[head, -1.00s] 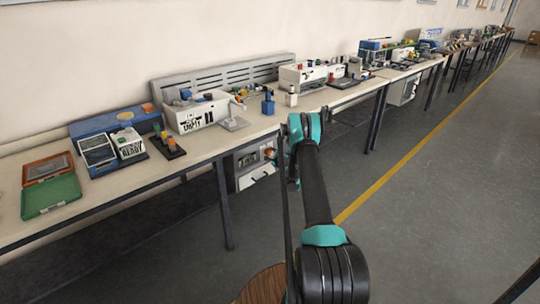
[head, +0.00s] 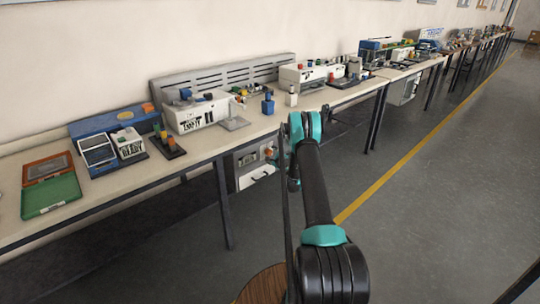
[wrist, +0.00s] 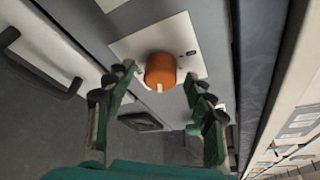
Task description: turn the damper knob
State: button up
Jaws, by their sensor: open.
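An orange knob (wrist: 160,72) with a pale mark on its lower edge is on a light panel plate in the wrist view. I take it for the damper knob. In the head view it shows small (head: 269,152) on the cabinet under the bench. My gripper (wrist: 157,75) is open, with one finger on the left of the knob and one on the right. Gaps show between the fingertips and the knob, but I cannot tell how near they are in depth. In the head view my arm hides part of the cabinet's right side.
The cabinet (head: 244,174) stands under the bench (head: 215,150). A dark handle (wrist: 40,65) sticks out left of the knob in the wrist view. A bench leg (head: 223,205) stands left of the cabinet. The floor on the right (head: 450,190) is clear.

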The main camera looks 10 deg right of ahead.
jog(key=v, duration=1.1)
jog(key=shift+s, duration=0.15)
jog(key=s+a+r+n+g, duration=0.3)
jog(key=s+a+r+n, duration=0.3)
jog(key=s+r, duration=0.35)
jog(key=s+a+r+n+g, duration=0.3)
jog(key=s+a+r+n, duration=0.2)
jog(key=s+r+n, duration=0.4)
jog(key=s+f+n+g+h, duration=0.1)
jog(key=s+n, duration=0.3)
jog(key=s, duration=1.3)
jog(key=s+d+f+n+g+h, duration=0.1)
jog(key=s+n+g+h, duration=0.1)
jog(key=s, duration=1.6)
jog(key=shift+s+d+n+g, duration=0.15)
jog(key=shift+s+n+g, duration=0.1)
jog(key=shift+n+g, duration=0.6)
jog(key=shift+f, duration=0.1)
